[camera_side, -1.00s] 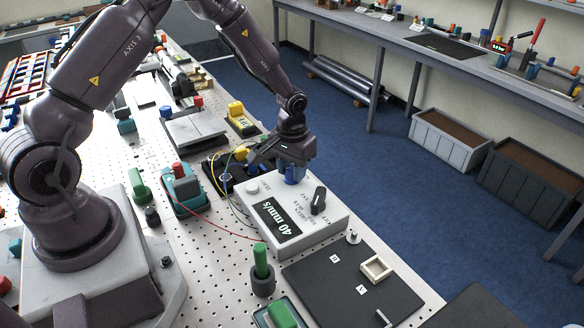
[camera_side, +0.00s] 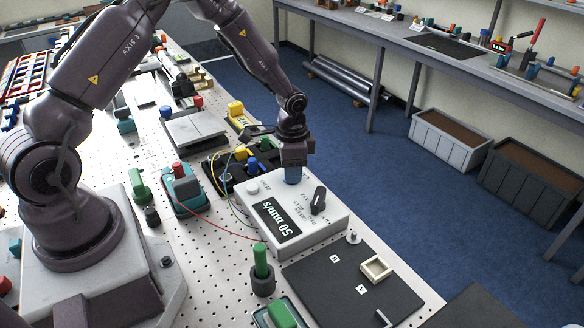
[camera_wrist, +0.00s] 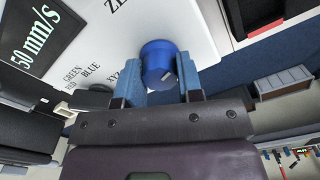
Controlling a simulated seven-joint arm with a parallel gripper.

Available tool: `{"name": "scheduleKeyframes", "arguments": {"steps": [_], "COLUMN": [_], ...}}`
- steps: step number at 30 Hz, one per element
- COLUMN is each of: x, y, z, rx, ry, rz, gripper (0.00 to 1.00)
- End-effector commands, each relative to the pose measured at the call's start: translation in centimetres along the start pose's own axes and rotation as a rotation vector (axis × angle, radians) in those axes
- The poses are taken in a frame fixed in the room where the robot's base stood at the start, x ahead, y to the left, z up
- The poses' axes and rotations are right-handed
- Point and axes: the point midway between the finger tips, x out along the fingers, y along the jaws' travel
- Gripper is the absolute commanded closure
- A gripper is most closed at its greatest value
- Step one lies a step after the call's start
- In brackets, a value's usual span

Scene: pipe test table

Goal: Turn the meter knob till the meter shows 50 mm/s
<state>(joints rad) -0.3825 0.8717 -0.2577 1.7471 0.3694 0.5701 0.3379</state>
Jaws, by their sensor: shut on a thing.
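The meter (camera_side: 310,222) is a white box on the perforated table, with a dark display (camera_side: 277,219) that reads 50 mm/s. The same reading shows in the wrist view (camera_wrist: 38,38). My gripper (camera_side: 292,176) is at the far edge of the meter's top. In the wrist view its two blue fingers (camera_wrist: 160,82) are shut on a round blue knob (camera_wrist: 158,55) with a pale mark on its face. In the side view the fingers hide most of the knob. A black selector knob (camera_side: 318,200) and a white button (camera_side: 252,188) are on the meter's top, clear of my gripper.
A black board (camera_side: 345,292) with a small cream tray (camera_side: 376,268) lies in front of the meter. A green peg (camera_side: 261,262) stands to its left. A teal box with a red button (camera_side: 180,182) and thin wires lie left of the meter.

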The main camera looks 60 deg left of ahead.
Motion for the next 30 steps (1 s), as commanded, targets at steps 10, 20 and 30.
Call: {"name": "scheduleKeyframes", "arguments": {"steps": [10, 20, 30], "x": [-0.11, -0.12, -0.06], "y": [0.00, 0.00, 0.00], "z": [0.09, 0.10, 0.05], "rx": [0.082, 0.086, 0.085], "ry": [-0.004, -0.004, -0.002], "rz": [0.001, 0.001, 0.000], "gripper": [0.90, 0.90, 0.41]}}
